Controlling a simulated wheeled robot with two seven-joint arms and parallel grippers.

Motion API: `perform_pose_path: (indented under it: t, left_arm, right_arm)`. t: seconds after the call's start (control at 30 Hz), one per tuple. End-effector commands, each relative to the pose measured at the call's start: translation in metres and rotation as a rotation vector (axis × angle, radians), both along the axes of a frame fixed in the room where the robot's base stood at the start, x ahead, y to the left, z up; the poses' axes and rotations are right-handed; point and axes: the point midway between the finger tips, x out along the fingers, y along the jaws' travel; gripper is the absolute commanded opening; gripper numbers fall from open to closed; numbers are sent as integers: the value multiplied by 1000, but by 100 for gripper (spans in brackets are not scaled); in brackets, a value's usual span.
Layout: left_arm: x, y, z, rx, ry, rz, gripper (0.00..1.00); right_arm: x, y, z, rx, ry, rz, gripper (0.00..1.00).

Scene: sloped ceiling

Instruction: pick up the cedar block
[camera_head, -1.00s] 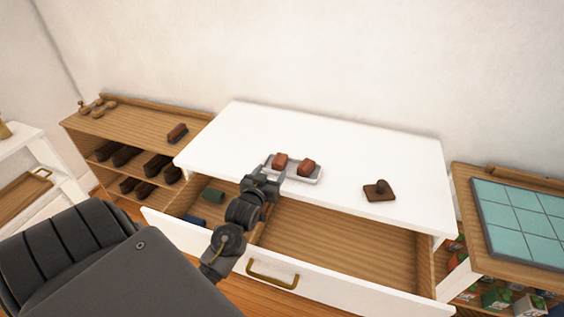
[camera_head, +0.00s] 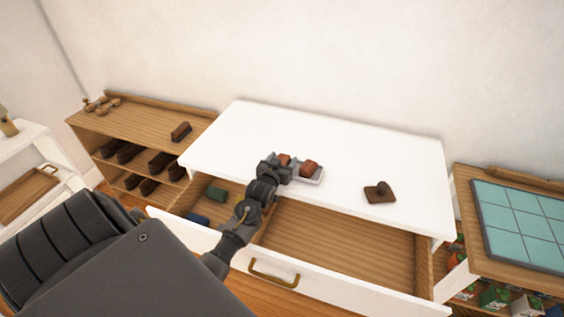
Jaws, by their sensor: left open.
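Two reddish-brown blocks lie in a small light tray (camera_head: 317,178) on the white dresser top; I cannot tell for sure which is the cedar block. The right block (camera_head: 309,168) is in plain view. The left block (camera_head: 285,159) is partly hidden behind my left gripper (camera_head: 284,167). That gripper is open, with its fingers over the left part of the tray, right at the left block. I cannot tell whether they touch it. My right gripper is not in view.
The white dresser (camera_head: 230,130) has an open drawer (camera_head: 340,245) below my arm, with a green roll (camera_head: 216,194) inside. A dark brown piece with a knob (camera_head: 379,192) lies at right. A shoe shelf (camera_head: 150,113) stands left, a teal-tiled cabinet (camera_head: 520,220) right.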

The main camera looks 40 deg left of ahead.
Motion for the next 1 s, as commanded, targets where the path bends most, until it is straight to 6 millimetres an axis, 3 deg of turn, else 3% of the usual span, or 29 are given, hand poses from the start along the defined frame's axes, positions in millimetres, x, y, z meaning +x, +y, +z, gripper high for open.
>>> perform_pose_path:
  t: [0.17,0.5,0.83,1.0]
  left_arm:
    - [0,0,0,0,-1,0,61]
    - [0,0,0,0,0,0,17]
    - [0,0,3,1,-2,0,16]
    - [0,0,17,2,-5,0,16]
  right_arm:
    - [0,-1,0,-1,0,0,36]
    - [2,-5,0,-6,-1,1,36]
    - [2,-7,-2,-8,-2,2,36]
    - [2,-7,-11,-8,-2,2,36]
